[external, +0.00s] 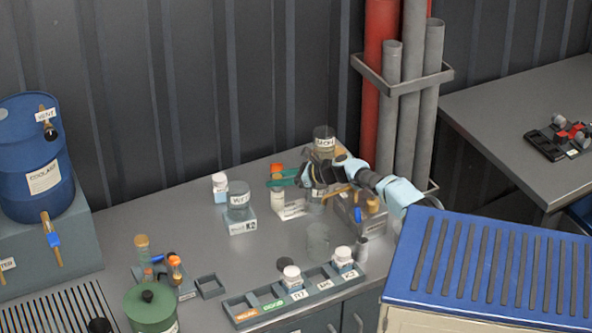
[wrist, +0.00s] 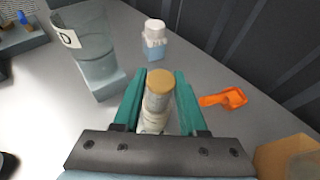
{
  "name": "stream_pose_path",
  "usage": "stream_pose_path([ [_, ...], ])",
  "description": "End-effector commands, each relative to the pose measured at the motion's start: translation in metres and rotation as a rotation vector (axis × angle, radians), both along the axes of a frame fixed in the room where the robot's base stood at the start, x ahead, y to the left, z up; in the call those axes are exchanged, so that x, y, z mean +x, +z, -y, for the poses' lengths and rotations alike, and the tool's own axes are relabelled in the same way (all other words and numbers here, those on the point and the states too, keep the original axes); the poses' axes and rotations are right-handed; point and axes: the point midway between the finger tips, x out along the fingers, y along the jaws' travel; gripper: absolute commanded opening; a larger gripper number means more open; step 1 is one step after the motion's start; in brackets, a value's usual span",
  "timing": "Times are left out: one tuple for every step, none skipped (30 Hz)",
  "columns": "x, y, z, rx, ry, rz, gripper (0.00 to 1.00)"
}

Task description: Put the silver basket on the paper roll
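My gripper (external: 280,178) reaches over the back of the grey bench, its teal fingers spread. In the wrist view the fingers (wrist: 160,76) stand on either side of a whitish cylindrical container with a tan top (wrist: 158,108). The gripper looks open, with small gaps beside the container. The container's lower part is hidden by the gripper body. A small silvery cup-shaped thing (external: 362,249) stands near the bench's front right; I cannot tell whether it is the silver basket. I cannot clearly identify the paper roll.
A clear jar on a grey block (external: 239,207) stands left of the gripper and shows in the wrist view (wrist: 92,48). Nearby are a white-capped bottle (wrist: 154,38) and an orange scoop (wrist: 224,98). A compartment rack (external: 240,310) lines the front. Pipes (external: 408,100) rise behind right.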

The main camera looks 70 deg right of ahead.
Motion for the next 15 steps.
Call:
stream_pose_path([
  [0.0000, 0.0003, 0.0000, 0.000, 0.000, 0.000, 0.48],
  [0.0000, 0.0003, 0.0000, 0.000, 0.000, 0.000, 0.52],
  [0.0000, 0.0003, 0.0000, 0.000, 0.000, 0.000, 0.56],
  [0.0000, 0.0003, 0.0000, 0.000, 0.000, 0.000, 0.59],
  [0.0000, 0.0003, -0.0001, 0.000, 0.000, 0.000, 0.63],
  [0.0001, 0.0004, -0.0001, 0.000, 0.000, 0.000, 0.66],
  [0.0001, 0.0004, -0.0001, 0.000, 0.000, 0.000, 0.66],
  [0.0001, 0.0004, -0.0001, 0.000, 0.000, 0.000, 0.66],
  [0.0001, 0.0004, -0.0001, 0.000, 0.000, 0.000, 0.66],
  [0.0001, 0.0004, -0.0001, 0.000, 0.000, 0.000, 0.66],
  [0.0001, 0.0004, -0.0001, 0.000, 0.000, 0.000, 0.66],
  [0.0001, 0.0006, -0.0001, 0.000, 0.000, 0.000, 0.66],
  [0.0001, 0.0013, -0.0001, -0.001, 0.000, 0.000, 0.66],
  [0.0001, 0.0024, -0.0002, -0.001, 0.000, 0.000, 0.66],
  [0.0003, 0.0051, -0.0004, -0.002, 0.001, 0.000, 0.66],
])
